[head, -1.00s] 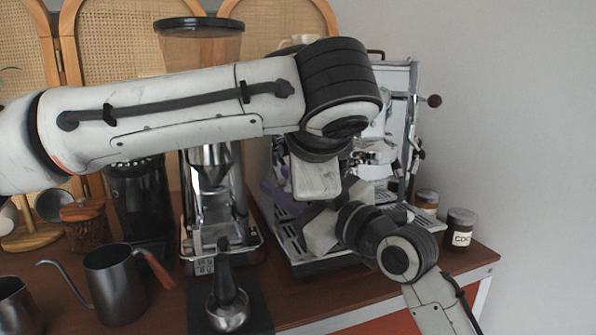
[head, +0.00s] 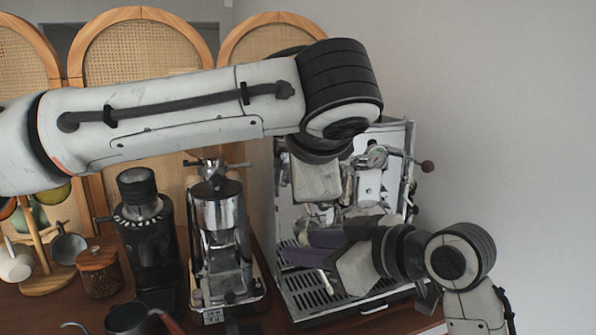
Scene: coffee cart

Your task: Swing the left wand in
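The silver espresso machine (head: 412,150) stands at the right of the counter, partly hidden by both my arms. I cannot make out the left wand; the grippers cover that side of the machine. My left gripper (head: 320,205) points down in front of the machine's upper left, below the big wrist; its fingertips are not clear. My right gripper (head: 308,248) reaches in from the lower right, above the drip tray (head: 312,293), with its dark purplish fingers pointing left. Whether it touches or holds anything is not clear.
A chrome-fronted grinder (head: 222,245) and a black grinder (head: 150,235) stand left of the machine. A wooden-lidded jar (head: 98,270), a mug tree (head: 45,280) and a kettle (head: 130,318) are further left. A grey wall closes the right side.

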